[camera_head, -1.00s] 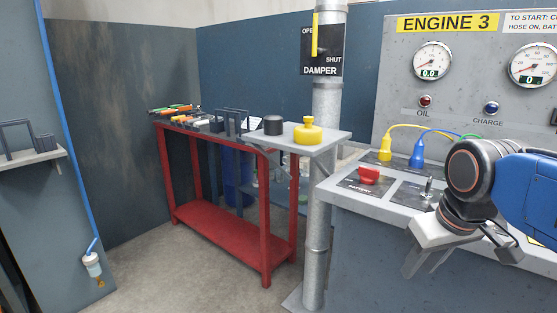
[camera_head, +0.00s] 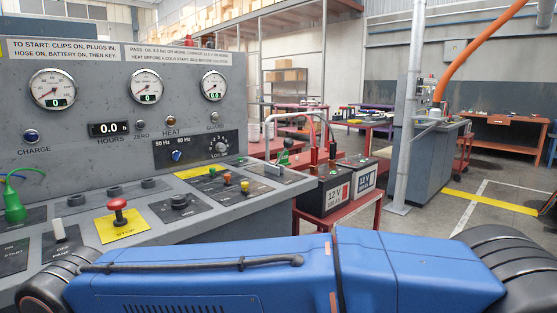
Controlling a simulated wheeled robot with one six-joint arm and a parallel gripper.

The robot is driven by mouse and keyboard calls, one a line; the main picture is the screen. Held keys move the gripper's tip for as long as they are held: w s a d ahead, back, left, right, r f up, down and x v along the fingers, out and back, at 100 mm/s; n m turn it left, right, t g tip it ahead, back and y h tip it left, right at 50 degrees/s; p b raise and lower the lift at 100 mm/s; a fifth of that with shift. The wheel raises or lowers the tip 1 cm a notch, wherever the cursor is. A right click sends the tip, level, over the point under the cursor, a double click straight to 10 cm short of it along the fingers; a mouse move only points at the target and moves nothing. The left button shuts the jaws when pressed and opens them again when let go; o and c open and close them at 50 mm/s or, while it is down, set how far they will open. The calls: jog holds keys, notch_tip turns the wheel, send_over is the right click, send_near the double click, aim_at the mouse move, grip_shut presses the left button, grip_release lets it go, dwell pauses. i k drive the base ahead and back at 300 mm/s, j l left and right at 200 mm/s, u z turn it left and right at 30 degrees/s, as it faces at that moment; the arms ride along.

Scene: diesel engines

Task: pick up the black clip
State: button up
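Two batteries stand side by side on a red cart right of the engine panel: a nearer one marked 12 V (camera_head: 337,194) and another (camera_head: 364,181) beside it. Small dark and reddish clip-like shapes (camera_head: 313,156) stand over the batteries with thin cables arching above. A small dark piece with green (camera_head: 284,156) is just left of them. They are too small to tell which one is the black clip. My gripper is out of view; only my blue arm link crosses the bottom of the picture.
The engine panel (camera_head: 100,130) with gauges and its sloping desk with a red stop button (camera_head: 117,204) fill the left. A grey post (camera_head: 407,130) and grey cabinet (camera_head: 432,155) stand right of the batteries. Open floor (camera_head: 480,215) lies at the right.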

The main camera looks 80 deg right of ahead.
aim_at(332, 162)
jog(key=k+l+z, duration=0.1)
jog(key=l, duration=0.2)
jog(key=k+l+z, duration=0.1)
jog(key=l, duration=0.25)
jog(key=k+l+z, duration=0.1)
jog(key=l, duration=0.2)
jog(key=z, duration=2.5)
jog(key=i+l+u, duration=0.25)
jog(key=i+l, duration=0.25)
jog(key=l, duration=0.15)
jog(key=i+l+u, duration=0.15)
jog(key=l, duration=0.2)
jog(key=i+l+u, duration=0.1)
jog(key=i+l, duration=0.15)
jog(key=l, duration=0.1)
